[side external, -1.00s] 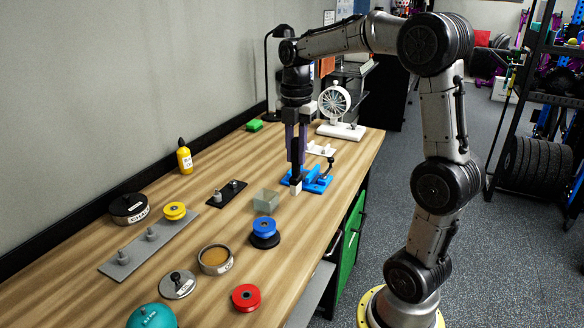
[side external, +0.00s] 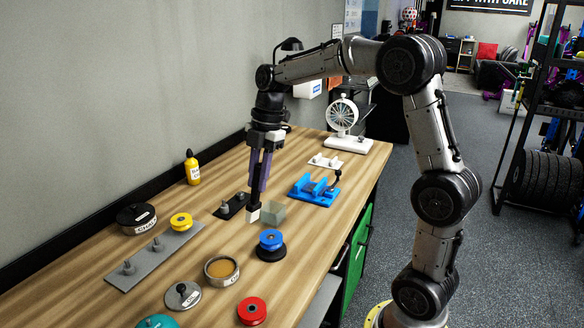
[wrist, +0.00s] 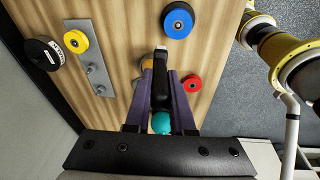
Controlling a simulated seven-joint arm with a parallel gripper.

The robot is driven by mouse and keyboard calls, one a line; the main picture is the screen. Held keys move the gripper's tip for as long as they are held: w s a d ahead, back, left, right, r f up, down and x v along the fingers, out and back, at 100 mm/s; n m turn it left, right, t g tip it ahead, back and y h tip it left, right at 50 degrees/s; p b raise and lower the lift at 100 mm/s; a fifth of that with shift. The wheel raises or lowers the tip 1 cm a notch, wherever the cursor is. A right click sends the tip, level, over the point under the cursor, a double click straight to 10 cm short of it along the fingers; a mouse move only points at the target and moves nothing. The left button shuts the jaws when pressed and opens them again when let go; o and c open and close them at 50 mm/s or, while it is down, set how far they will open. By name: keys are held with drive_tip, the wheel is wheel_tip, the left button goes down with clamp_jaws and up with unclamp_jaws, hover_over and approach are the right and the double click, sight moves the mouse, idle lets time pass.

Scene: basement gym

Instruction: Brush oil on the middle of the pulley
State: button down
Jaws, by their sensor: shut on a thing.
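My gripper (side external: 261,188) has long purple fingers pointing down, shut on a brush-like tool with a black handle and pale tip (side external: 253,216). In the wrist view the dark handle (wrist: 160,85) lies between the fingers. The tip is over the table, left of the blue pulley. The blue pulley (side external: 271,239) sits on a black disc, the yellow pulley (side external: 181,220) on a grey plate with pegs, and the red pulley (side external: 251,311) on the table. An open round tin (side external: 221,269) holds amber stuff; in the wrist view it is mostly hidden behind the tool.
A lid with a knob (side external: 182,296) lies beside the tin. A translucent block (side external: 272,213) stands close to the tool. A blue fixture (side external: 314,191), a black chalk container (side external: 136,218), a yellow bottle (side external: 192,168) and a teal ball (wrist: 161,122) are around. The wheel stand (side external: 346,125) is behind.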

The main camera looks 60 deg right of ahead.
drive_tip(key=w+a+f+n+y, duration=0.1)
drive_tip(key=w+a+f+y, duration=0.15)
drive_tip(key=a, duration=0.55)
drive_tip(key=shift+t+h, duration=0.4)
drive_tip(key=shift+h, duration=0.05)
drive_tip(key=shift+w+a+f, duration=0.1)
drive_tip(key=shift+f, duration=2.85)
drive_tip(key=shift+f, duration=0.55)
wheel_tip(320, 180, up, 7)
drive_tip(key=w+d+f+m+t+h, duration=0.1)
drive_tip(key=w+d+f+m+h, duration=0.3)
drive_tip(key=m, duration=1)
wheel_tip(320, 180, down, 2)
drive_tip(key=shift+d+f+m+t, duration=0.2)
drive_tip(key=shift+d+m+t, duration=0.2)
drive_tip(key=shift+d, duration=0.85)
